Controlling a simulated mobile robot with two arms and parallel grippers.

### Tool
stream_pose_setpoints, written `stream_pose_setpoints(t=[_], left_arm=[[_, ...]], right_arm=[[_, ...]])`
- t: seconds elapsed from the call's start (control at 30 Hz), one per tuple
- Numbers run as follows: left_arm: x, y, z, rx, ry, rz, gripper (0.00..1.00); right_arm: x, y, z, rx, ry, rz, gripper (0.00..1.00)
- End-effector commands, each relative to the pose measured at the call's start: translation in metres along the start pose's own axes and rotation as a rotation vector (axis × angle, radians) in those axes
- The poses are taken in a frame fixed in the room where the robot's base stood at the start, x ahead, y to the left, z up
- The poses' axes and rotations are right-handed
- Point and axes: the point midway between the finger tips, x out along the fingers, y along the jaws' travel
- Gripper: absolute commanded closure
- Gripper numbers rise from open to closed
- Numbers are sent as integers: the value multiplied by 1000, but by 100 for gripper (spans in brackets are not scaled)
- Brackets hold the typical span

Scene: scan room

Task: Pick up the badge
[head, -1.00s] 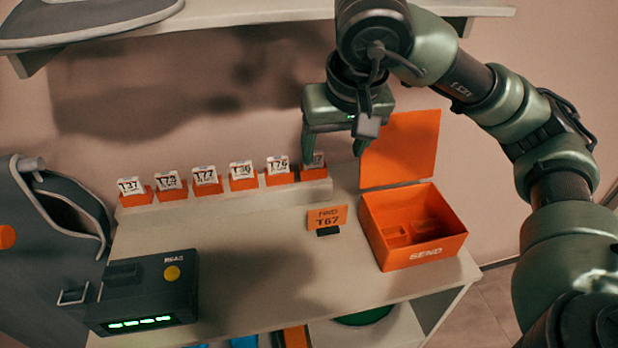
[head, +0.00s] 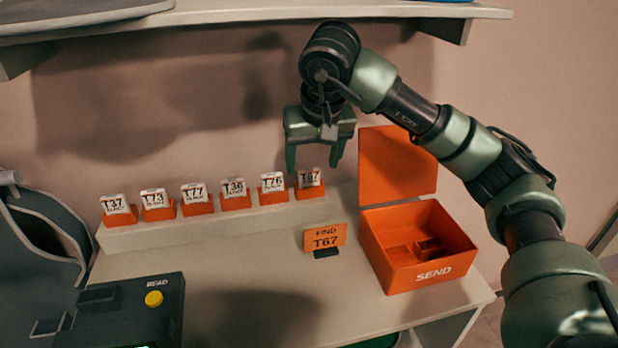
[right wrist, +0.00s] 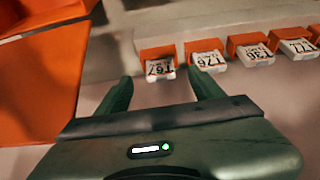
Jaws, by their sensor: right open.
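Several white badges stand in orange holders in a row on a raised ledge at the back of the table. The rightmost badge, T67 (head: 309,177), matches the orange FIND T67 sign (head: 325,237) on the table. My right gripper (head: 314,166) is open and empty, just above and behind the T67 badge in the head view. In the right wrist view, badge T67 (right wrist: 160,67) shows beyond the open fingertips (right wrist: 160,82), apart from them, with badge T76 (right wrist: 209,60) beside it. My left gripper is not in view.
An open orange SEND box (head: 430,283) with a raised lid stands right of the sign. A dark reader with a yellow button (head: 153,299) sits at the front left. A shelf (head: 270,14) runs above.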

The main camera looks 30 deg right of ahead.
Motion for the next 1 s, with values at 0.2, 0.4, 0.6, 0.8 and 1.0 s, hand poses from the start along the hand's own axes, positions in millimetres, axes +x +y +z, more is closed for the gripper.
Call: stream_pose_setpoints(t=[0.2, 0.4, 0.6, 0.8, 1.0], left_arm=[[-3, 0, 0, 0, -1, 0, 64], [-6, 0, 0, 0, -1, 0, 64], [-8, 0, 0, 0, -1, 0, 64], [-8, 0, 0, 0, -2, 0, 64], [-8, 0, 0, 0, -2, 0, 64]], right_arm=[[8, 0, -12, -2, -1, 1, 33], [36, 1, -11, 0, -3, 2, 33], [54, 0, -11, -1, 1, 1, 33], [55, 0, -11, -1, 2, 0, 33], [55, 0, -11, -1, 1, 0, 83]])
